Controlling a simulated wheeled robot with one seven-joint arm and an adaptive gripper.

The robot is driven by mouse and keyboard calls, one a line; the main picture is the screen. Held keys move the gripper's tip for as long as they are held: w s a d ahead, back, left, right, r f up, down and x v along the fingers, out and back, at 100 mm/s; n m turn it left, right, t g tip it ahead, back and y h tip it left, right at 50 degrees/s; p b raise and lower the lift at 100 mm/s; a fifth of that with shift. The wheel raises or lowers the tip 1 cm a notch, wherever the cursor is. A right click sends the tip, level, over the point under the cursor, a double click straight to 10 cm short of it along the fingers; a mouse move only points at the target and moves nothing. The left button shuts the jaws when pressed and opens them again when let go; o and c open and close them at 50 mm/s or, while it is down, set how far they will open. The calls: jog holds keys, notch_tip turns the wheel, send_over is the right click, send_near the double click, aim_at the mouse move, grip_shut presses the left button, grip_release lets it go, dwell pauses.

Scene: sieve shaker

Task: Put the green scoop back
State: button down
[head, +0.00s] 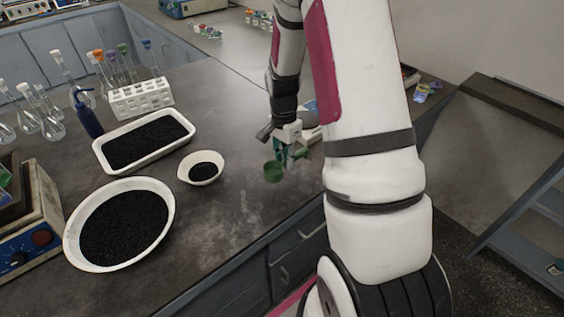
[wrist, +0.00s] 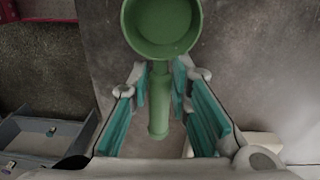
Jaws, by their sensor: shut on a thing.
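The green scoop (head: 273,172) hangs from my gripper (head: 284,153) above the dark bench, near its front edge. In the wrist view the scoop's round cup (wrist: 162,28) faces the camera and looks empty. Its handle runs back between the teal finger pads of my gripper (wrist: 160,82), which is shut on it. My arm hides part of the bench behind the gripper.
A small bowl (head: 203,181), a white tray (head: 98,153) and a large round pan (head: 68,235) hold black grains. A white tube rack (head: 140,97), a blue bottle (head: 88,122) and flasks stand behind. Bench between the small bowl and scoop is clear.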

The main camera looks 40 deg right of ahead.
jog(key=shift+w+d+f, duration=0.1)
jog(key=shift+w+d, duration=0.15)
jog(key=shift+w, duration=0.75)
jog(key=shift+w+f, duration=0.15)
jog(key=shift+w, duration=0.05)
jog(key=shift+f, duration=1.6)
jog(key=shift+f, duration=0.15)
jog(key=c, duration=1.5)
grip_release()
